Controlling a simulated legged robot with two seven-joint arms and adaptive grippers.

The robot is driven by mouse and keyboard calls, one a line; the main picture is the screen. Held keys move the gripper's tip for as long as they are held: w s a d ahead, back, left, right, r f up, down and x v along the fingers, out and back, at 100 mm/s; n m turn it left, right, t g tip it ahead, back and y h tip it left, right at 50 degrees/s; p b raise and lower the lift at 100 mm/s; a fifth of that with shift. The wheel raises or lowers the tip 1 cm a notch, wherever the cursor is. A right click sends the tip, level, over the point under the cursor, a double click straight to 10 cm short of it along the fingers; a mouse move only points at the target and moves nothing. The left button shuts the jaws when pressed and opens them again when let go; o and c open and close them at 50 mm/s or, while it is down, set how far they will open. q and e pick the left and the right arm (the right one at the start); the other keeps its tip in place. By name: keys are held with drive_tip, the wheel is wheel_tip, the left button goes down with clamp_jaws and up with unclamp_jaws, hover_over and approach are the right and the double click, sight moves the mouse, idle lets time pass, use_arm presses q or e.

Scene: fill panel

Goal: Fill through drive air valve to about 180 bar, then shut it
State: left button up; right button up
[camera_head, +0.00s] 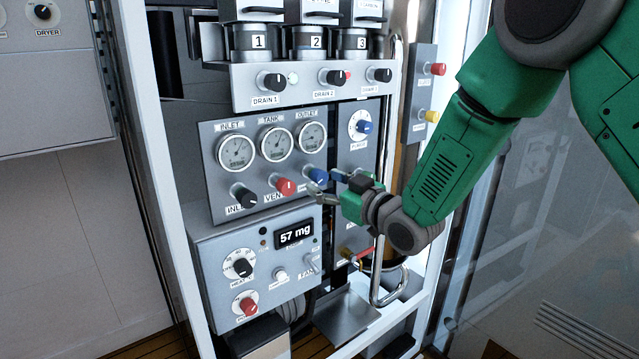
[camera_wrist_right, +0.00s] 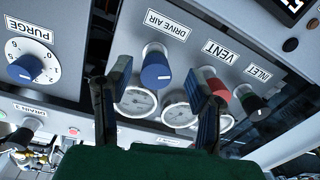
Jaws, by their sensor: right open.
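The blue drive air valve knob (camera_head: 317,175) is at the right end of the knob row on the gauge panel. In the right wrist view the knob (camera_wrist_right: 155,68) shows under its DRIVE AIR label, with the picture upside down. My right gripper (camera_head: 327,187) is open at this knob, its fingers apart on either side of it in the wrist view (camera_wrist_right: 157,80); contact cannot be told. The tank gauge (camera_head: 277,144) is the middle dial, but its value is too small to read. My left gripper is not in view.
The red vent knob (camera_head: 285,187) is close beside, partly behind one finger in the wrist view. The dark inlet knob (camera_head: 243,195) is further left. The blue purge knob (camera_head: 363,127) is up right. A bent metal pipe (camera_head: 378,270) runs below my right arm.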

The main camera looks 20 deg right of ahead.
drive_tip(key=shift+w+a, duration=0.1)
drive_tip(key=shift+w, duration=0.95)
drive_tip(key=shift+a, duration=0.1)
drive_tip(key=shift+a, duration=0.2)
clamp_jaws()
drive_tip(key=shift+d, duration=0.1)
drive_tip(key=shift+f+n, duration=0.1)
drive_tip(key=shift+n, duration=0.2)
